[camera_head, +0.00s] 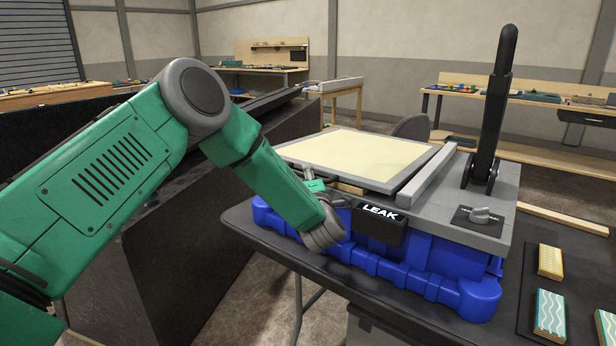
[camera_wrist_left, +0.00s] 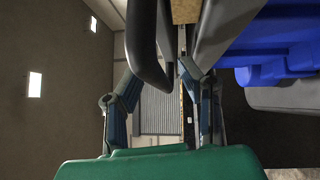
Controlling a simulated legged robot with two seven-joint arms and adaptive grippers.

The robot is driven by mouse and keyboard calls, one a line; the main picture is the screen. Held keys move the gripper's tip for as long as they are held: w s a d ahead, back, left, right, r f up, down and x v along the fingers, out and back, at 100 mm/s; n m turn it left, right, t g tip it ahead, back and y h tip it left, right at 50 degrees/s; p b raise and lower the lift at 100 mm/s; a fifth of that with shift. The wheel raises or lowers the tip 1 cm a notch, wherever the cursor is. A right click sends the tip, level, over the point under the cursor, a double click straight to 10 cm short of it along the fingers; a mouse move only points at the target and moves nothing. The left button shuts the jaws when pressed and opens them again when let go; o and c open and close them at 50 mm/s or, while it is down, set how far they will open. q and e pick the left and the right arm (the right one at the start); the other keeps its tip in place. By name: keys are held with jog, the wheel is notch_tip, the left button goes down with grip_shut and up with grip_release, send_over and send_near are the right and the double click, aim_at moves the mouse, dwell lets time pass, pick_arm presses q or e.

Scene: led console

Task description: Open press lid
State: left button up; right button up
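The press (camera_head: 450,220) has a blue base and a grey top, and stands on a dark table. Its flat lid (camera_head: 350,155) has a cream panel in a grey frame; it looks slightly tilted, and I cannot tell how far it is raised. My left gripper (camera_head: 315,183) is at the lid's front left side, mostly hidden behind its own wrist. In the left wrist view its fingers (camera_wrist_left: 158,75) are apart, with a black looped handle (camera_wrist_left: 140,45) between or just beyond them. I cannot tell if they touch it. My right gripper is not in view.
A tall black lever (camera_head: 495,110) stands at the press's right rear. A knob (camera_head: 480,215) sits on its right front, and a black display reading LEAK (camera_head: 380,215) is on its front. Patterned blocks (camera_head: 550,262) lie on the table to the right. Workbenches stand behind.

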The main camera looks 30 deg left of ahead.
pick_arm(q)
jog(key=shift+w+a+f, duration=0.1)
jog(key=shift+w+a, duration=0.05)
jog(key=shift+a, duration=0.35)
jog(key=shift+w+a+f, duration=0.1)
jog(key=shift+w+a, duration=0.05)
jog(key=shift+a, duration=0.3)
jog(key=shift+d+r, duration=0.1)
jog(key=shift+d, duration=0.1)
grip_shut()
jog(key=shift+d, duration=0.15)
